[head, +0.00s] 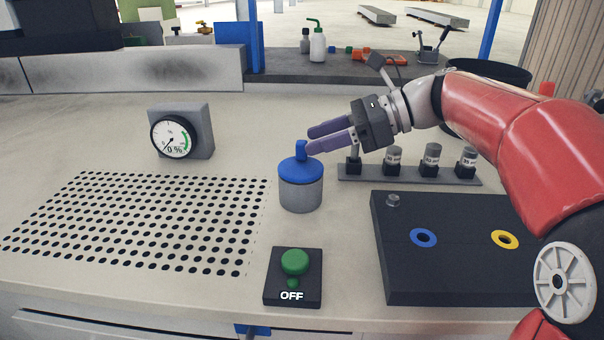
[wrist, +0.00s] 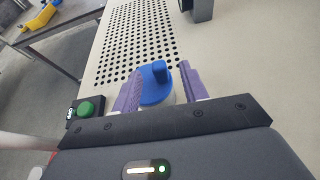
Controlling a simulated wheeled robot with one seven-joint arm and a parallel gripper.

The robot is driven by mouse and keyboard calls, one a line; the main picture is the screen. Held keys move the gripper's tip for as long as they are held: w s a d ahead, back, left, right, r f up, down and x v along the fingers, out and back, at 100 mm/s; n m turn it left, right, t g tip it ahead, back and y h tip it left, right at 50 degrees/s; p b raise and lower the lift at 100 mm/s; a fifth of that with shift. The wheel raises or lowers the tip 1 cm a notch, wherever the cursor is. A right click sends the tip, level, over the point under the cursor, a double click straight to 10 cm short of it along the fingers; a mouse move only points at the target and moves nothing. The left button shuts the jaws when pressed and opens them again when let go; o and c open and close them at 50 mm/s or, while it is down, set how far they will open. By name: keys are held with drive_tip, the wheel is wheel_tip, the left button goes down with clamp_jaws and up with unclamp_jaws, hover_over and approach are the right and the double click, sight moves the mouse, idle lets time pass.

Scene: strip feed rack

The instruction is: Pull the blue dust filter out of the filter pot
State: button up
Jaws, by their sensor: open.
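The blue dust filter (head: 299,170) sits in the grey filter pot (head: 300,195), with its upright tab on top. In the wrist view the filter (wrist: 157,84) lies between the two purple fingers. My gripper (head: 310,139) is open and comes from the right, with its fingers at about the height of the tab. In the wrist view my gripper (wrist: 160,82) has a finger on each side of the tab, with gaps visible. Most of the pot is hidden in the wrist view.
A dial gauge (head: 173,138) reading 0 % stands behind left. A perforated area (head: 140,225) lies left of the pot. A green button box (head: 293,277) showing OFF is in front. A dark block (head: 455,270) with blue and yellow rings and a rack of small cylinders (head: 410,175) are right.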

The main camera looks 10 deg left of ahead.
sight(292, 159)
drive_tip(key=x, duration=0.5)
drive_tip(key=shift+s+a+f+b, duration=0.1)
drive_tip(key=shift+a+f+b, duration=0.1)
drive_tip(key=shift+a+b, duration=0.15)
clamp_jaws()
